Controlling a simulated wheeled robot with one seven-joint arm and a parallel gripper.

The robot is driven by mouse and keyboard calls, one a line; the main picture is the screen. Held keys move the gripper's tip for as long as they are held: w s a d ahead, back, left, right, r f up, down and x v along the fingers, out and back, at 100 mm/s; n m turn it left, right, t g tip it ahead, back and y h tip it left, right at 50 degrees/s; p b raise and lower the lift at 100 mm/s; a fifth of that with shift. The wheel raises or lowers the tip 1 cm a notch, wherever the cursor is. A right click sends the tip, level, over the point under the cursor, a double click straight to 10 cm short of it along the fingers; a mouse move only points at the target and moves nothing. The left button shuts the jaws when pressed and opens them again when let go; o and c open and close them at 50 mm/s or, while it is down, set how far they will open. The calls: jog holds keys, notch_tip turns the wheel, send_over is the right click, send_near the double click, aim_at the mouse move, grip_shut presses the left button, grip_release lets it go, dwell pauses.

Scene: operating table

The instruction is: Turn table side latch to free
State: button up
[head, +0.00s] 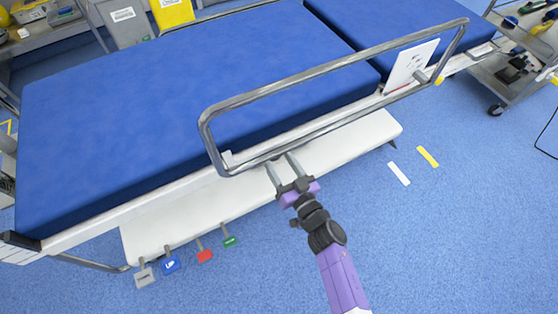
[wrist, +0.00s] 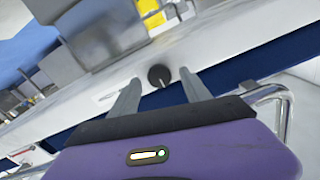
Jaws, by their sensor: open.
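The operating table (head: 130,205) has a white side frame below its blue mattress. In the wrist view, a dark round knob (wrist: 159,75) sits on the white side face (wrist: 205,52) of the table, between and beyond my fingertips. It looks like the side latch, but its exact setting is too small to tell. My gripper (head: 281,163) is open and empty at the table's near side, by the lower bar of the side rail. In the wrist view, the fingers (wrist: 160,84) stand apart on either side of the knob, not visibly touching it. In the head view I cannot make out the knob.
A metal side rail (head: 330,68) stands along the near edge and passes close to my fingers. A white label plate (head: 410,65) is at its right end. Colored pedals (head: 205,256) hang at lower left. A cart (head: 520,60) stands at right.

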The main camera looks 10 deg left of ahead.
jog(key=shift+w+a, duration=0.2)
jog(key=shift+w, duration=0.05)
grip_shut()
jog(key=shift+n, duration=0.3)
jog(key=shift+s+a+f+n+b, duration=0.1)
jog(key=shift+n+b, duration=1.1)
jog(key=shift+n, duration=3.1)
jog(key=shift+s+a+f+n+b, duration=0.1)
jog(key=shift+n+b, duration=1.05)
jog(key=shift+n, duration=3.15)
